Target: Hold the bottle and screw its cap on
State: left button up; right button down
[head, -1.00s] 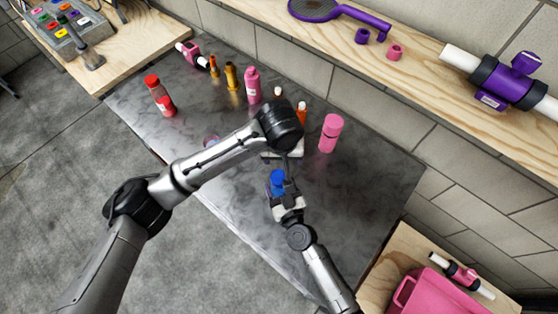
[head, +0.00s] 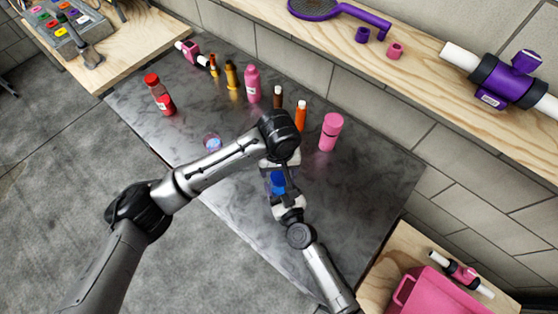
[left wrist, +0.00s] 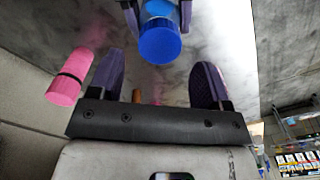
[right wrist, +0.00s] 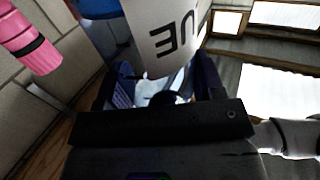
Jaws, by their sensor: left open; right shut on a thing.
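My right gripper (head: 284,196) is shut on the bottle below the cap. My left gripper (left wrist: 158,72) is open, its purple fingers spread on either side of the cap's line, apart from it.
A pink bottle (head: 330,132) stands close on the right. An orange bottle (head: 300,118), a pink one (head: 252,85) and a red one (head: 161,97) stand farther back. A small clear item (head: 212,142) lies left. The front of the dark table (head: 345,225) is clear.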

aim_at(279, 175)
pick_arm(q)
jog(key=shift+f, duration=2.3)
jog(key=c, duration=0.9)
jog(key=m, duration=0.4)
jog(key=shift+m, duration=0.3)
jog(key=m, duration=1.6)
jog(key=o, duration=1)
